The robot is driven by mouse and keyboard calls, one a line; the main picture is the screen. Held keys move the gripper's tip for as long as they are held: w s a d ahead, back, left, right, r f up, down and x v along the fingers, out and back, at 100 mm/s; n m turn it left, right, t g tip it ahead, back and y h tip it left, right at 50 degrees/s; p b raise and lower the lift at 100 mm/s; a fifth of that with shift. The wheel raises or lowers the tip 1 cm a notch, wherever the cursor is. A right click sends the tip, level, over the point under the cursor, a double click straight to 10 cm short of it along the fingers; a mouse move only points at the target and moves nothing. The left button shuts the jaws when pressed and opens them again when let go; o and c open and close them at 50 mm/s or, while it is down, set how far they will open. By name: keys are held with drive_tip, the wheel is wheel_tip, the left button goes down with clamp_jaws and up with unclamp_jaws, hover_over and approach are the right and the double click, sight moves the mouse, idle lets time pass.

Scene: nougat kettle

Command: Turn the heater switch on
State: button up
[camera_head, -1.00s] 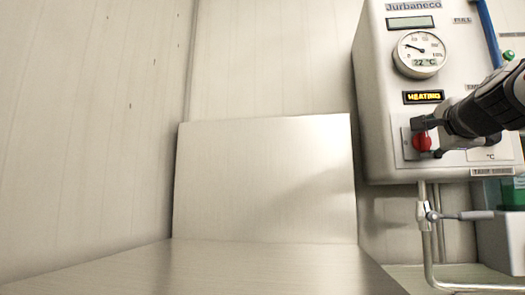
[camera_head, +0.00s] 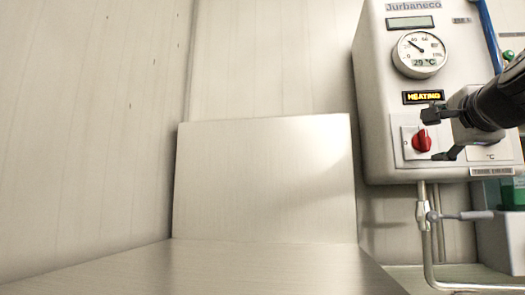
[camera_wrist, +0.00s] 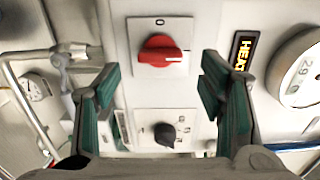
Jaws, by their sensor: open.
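The heater switch is a red knob (camera_head: 421,140) on a pale plate at the lower left of the white heater's front (camera_head: 372,100). The heater's HEATING sign (camera_head: 423,97) is lit yellow, and the dial (camera_head: 420,52) reads about 29 °C. My gripper (camera_head: 436,135) is open beside the knob, its fingers apart and nothing between them touching the knob. In the wrist view the red knob (camera_wrist: 158,50) shows ahead between the open green-padded fingers, with its white mark pointing right, away from the "0" at the plate's top.
A black knob (camera_wrist: 166,133) sits beside the red one in the wrist view. Pipes and a valve (camera_head: 423,213) hang below the heater, with a grey box (camera_head: 500,240) at lower right. The counter (camera_head: 200,268) at left is bare.

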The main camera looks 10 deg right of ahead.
drive_tip(key=v, duration=0.7)
drive_tip(key=shift+s, duration=0.3)
